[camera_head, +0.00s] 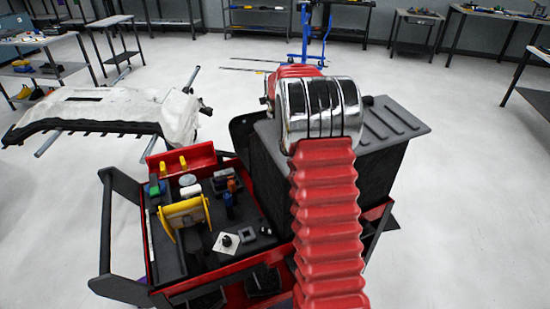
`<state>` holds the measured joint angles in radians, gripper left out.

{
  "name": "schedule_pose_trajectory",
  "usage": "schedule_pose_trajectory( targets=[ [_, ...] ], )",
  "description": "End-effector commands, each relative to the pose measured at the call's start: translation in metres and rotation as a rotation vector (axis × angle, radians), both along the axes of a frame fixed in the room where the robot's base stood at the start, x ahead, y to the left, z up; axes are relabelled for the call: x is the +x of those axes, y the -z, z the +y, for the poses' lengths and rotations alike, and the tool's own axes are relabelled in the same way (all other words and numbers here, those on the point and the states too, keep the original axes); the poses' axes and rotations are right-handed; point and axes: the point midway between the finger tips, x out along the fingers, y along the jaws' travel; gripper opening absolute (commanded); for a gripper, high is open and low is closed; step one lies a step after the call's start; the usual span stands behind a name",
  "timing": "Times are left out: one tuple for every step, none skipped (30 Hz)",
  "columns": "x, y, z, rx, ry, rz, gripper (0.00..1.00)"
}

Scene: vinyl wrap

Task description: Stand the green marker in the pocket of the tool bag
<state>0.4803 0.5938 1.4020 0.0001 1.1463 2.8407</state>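I cannot pick out the green marker for certain. A small green item (154,189) lies at the left edge of the red cart's top, too small to identify. A small dark holder (222,181) with an orange-brown item stands towards the back right of that top; I cannot tell whether it is the tool bag or its pocket. My red ribbed arm with chrome rings rises in front of the cart's right side and reaches away. My gripper does not show; it is out of sight beyond the arm.
A white car bumper (110,108) lies on a stand behind left.

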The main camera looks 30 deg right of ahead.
Motion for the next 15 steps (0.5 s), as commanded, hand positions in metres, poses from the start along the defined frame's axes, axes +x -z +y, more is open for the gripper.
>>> schedule_pose_trajectory(
  targets=[
    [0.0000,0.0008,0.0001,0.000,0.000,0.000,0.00],
    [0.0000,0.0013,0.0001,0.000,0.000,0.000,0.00],
    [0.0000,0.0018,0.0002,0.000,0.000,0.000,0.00],
    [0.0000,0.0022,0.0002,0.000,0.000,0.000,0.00],
    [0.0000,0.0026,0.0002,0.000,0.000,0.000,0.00],
    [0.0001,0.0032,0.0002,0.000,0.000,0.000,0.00],
    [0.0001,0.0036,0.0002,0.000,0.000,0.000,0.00],
    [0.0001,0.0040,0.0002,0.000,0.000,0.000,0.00],
    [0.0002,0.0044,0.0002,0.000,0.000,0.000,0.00],
    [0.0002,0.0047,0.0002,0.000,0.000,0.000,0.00],
    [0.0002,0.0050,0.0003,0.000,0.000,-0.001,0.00],
    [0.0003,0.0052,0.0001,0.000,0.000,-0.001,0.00],
    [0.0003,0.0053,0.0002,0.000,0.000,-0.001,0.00],
    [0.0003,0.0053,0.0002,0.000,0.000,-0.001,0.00],
    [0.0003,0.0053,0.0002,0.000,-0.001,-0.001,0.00]
  ],
)
